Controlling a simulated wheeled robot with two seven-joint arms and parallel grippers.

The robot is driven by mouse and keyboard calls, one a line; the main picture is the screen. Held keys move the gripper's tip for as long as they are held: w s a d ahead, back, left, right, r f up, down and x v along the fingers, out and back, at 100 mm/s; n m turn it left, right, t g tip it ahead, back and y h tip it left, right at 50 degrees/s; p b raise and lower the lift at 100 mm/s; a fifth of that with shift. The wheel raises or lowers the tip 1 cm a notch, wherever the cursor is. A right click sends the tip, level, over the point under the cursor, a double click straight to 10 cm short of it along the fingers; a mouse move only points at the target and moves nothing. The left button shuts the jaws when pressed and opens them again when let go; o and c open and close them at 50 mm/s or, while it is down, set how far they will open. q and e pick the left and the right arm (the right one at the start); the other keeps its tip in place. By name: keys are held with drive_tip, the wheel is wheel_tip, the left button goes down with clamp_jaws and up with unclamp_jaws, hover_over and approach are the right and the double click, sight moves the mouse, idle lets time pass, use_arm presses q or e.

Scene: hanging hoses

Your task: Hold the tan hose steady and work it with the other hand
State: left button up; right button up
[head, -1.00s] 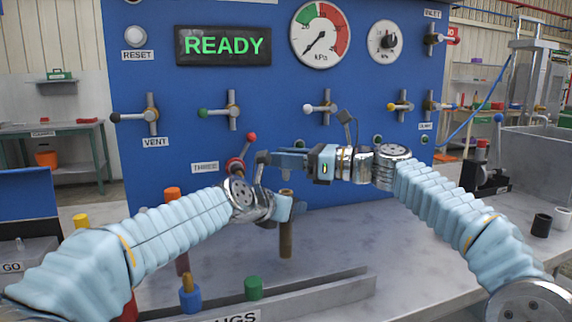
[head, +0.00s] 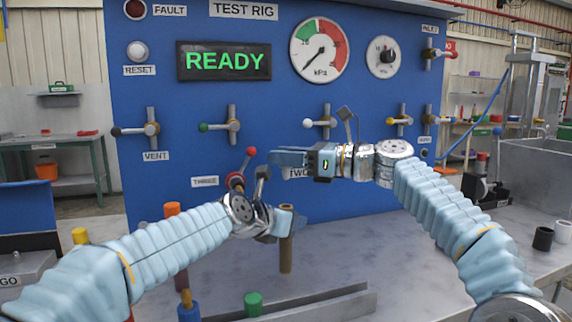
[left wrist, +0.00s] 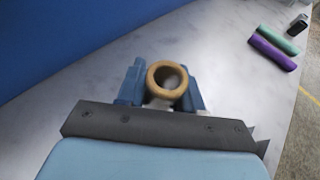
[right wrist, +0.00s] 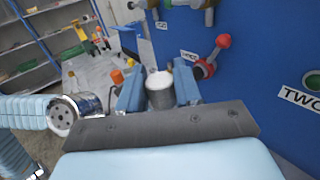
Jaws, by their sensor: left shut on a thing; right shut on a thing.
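The tan hose (head: 286,240) stands roughly upright above the bench. My left gripper (head: 284,223) is shut around its upper part, and the hose's open round end (left wrist: 167,80) faces the left wrist camera between the fingers. My right gripper (head: 288,158) is above and apart from the hose's top, with its fingers pointing left. In the right wrist view it is shut on a grey cylinder with a whitish top (right wrist: 160,90). In the head view that cylinder is hidden, so I cannot tell its full shape.
The blue panel (head: 170,100) with valve levers and a READY display (head: 224,61) stands close behind. A red-knobbed lever (head: 251,152) is near both grippers. A green plug (head: 253,303) and blue plug (head: 189,312) are in front. Purple (left wrist: 272,54) and green (left wrist: 279,40) cylinders lie on the bench.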

idle(0.3)
use_arm(q)
drive_tip(key=o, duration=1.1)
drive_tip(key=shift+o, duration=0.2)
